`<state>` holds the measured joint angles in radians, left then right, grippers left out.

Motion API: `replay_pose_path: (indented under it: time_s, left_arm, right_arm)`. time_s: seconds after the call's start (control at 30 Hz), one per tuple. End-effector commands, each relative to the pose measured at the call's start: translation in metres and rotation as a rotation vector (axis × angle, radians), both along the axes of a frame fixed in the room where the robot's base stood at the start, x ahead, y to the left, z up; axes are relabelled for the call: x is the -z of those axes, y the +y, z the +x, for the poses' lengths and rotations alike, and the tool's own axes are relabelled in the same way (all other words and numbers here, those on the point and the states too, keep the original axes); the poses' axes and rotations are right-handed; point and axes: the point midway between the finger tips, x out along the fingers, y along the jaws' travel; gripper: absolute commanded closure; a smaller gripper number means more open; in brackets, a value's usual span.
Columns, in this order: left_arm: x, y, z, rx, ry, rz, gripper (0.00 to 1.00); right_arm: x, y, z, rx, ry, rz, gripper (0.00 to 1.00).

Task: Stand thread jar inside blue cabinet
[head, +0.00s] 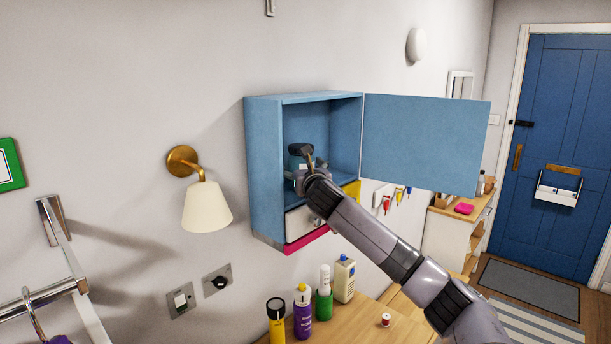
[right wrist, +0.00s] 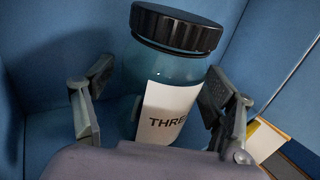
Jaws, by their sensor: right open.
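The thread jar (right wrist: 170,75) is a blue-tinted jar with a black lid and a white label reading "THRE". It stands inside the open blue cabinet (head: 264,165) on the wall, and in the head view the jar (head: 300,152) shows just beyond my gripper. My right gripper (head: 305,180) reaches into the cabinet. In the right wrist view its open fingers (right wrist: 165,115) are on either side of the jar, with a gap visible at least on the left. The jar's base is hidden. My left gripper is not in view.
The cabinet door (head: 425,142) is swung open to the right, above my right arm. A wall lamp (head: 205,205) is left of the cabinet. Several bottles, including a purple one (head: 303,315), stand on the wooden counter (head: 365,325) below.

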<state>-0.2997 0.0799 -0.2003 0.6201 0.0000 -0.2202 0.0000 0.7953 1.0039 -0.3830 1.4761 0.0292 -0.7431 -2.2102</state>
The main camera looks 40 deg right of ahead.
Motion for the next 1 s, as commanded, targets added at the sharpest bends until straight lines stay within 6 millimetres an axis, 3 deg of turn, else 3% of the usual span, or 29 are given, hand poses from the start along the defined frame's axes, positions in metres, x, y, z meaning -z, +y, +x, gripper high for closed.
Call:
replay_pose_path:
  time_s: [0.63, 1.0]
  left_arm:
    - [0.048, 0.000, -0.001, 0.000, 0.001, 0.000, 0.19]
    - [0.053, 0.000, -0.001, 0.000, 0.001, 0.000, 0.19]
  right_arm:
    - [0.004, 0.048, -0.088, 0.000, 0.001, -0.004, 0.22]
    - [0.001, 0.057, -0.104, 0.000, 0.002, 0.001, 0.22]
